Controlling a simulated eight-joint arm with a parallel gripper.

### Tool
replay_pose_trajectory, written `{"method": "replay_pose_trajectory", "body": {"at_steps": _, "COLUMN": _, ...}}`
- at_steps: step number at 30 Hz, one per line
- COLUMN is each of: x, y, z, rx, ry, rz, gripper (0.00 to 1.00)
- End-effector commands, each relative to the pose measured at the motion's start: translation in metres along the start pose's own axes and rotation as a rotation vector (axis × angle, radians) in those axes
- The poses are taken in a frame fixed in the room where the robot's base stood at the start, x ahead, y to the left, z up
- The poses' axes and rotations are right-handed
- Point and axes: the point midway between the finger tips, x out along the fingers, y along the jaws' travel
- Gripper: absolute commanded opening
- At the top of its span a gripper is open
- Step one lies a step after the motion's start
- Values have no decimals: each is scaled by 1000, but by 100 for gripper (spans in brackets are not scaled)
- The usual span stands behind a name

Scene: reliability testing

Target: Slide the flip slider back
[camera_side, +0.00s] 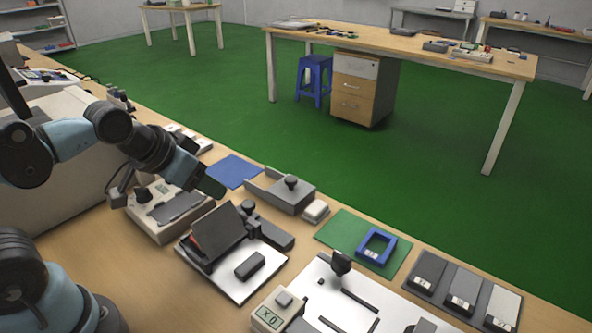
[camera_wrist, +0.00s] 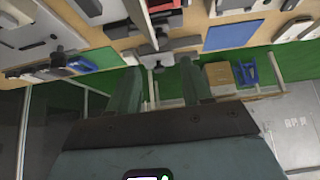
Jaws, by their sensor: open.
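A fixture with a tilted dark panel (camera_side: 219,232) stands on a white base plate (camera_side: 238,289) in the side view. A dark slider block with a round knob (camera_side: 248,207) sits at its back right; I take this for the flip slider. My gripper (camera_side: 212,188) is above and behind the panel, just left of the knob and apart from it. In the wrist view my gripper (camera_wrist: 160,75) shows two separated fingers with nothing between them. A dark knobbed part (camera_wrist: 157,62) shows beyond the fingertips; I cannot tell which fixture it belongs to.
A grey device (camera_side: 165,212) stands left of the panel. A grey knobbed box (camera_side: 290,190) and a blue mat (camera_side: 235,171) lie behind. A blue frame (camera_side: 377,246) lies on a green mat to the right. A white board (camera_side: 325,285) with a black knob is in front.

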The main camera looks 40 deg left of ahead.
Motion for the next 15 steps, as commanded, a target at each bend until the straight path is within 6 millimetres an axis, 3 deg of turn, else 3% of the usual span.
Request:
{"method": "replay_pose_trajectory", "body": {"at_steps": 6, "x": 0, "y": 0, "z": 0, "rx": 0, "ry": 0, "rz": 0, "gripper": 46}}
{"method": "replay_pose_trajectory", "body": {"at_steps": 11, "x": 1, "y": -7, "z": -2, "rx": -18, "ry": -26, "rz": 3, "gripper": 21}}
{"method": "replay_pose_trajectory", "body": {"at_steps": 15, "x": 6, "y": -26, "z": -6, "rx": -67, "ry": -105, "rz": 34, "gripper": 0}}
